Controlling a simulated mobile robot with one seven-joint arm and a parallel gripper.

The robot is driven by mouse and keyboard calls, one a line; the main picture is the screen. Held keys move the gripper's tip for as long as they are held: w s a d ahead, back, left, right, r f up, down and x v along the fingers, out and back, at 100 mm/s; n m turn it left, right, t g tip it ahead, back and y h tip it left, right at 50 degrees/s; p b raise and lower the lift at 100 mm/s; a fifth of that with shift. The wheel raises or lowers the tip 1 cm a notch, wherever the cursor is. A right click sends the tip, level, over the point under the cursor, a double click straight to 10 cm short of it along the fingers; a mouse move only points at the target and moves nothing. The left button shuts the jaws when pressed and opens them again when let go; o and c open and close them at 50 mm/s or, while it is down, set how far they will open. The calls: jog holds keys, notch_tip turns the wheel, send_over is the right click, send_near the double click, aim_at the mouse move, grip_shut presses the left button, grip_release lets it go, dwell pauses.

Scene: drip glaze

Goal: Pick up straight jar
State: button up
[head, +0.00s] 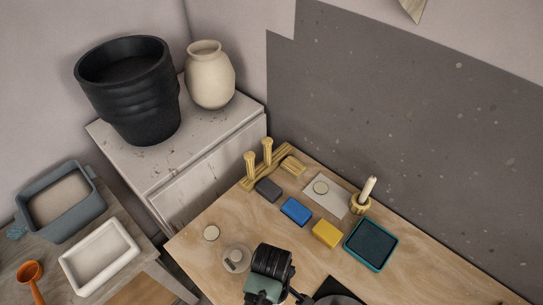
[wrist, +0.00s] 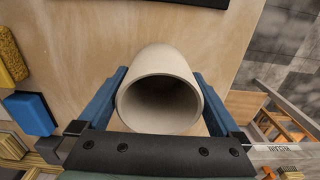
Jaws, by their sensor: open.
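The straight jar (wrist: 162,62) is a plain cream cylinder in the wrist view, its round open mouth facing the camera. Its inside is dark and looks empty. My gripper (wrist: 160,74) is open, with one blue finger on each side of the jar. The fingers are close to the jar's wall; whether either touches it I cannot tell. In the head view my gripper (head: 265,287) is low over the front of the wooden table, and I cannot make out the jar there.
On the table (head: 205,242) lie a blue block (head: 296,211), a yellow block (head: 327,233), a grey block (head: 268,190) and a teal tray (head: 371,244). A wooden peg rack (head: 266,168) stands behind.

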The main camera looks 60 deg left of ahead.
jog(key=c, duration=1.3)
jog(key=shift+r, duration=0.15)
notch_tip(320, 180, up, 10)
jog(key=shift+f+b, duration=0.1)
jog(key=shift+b, duration=0.2)
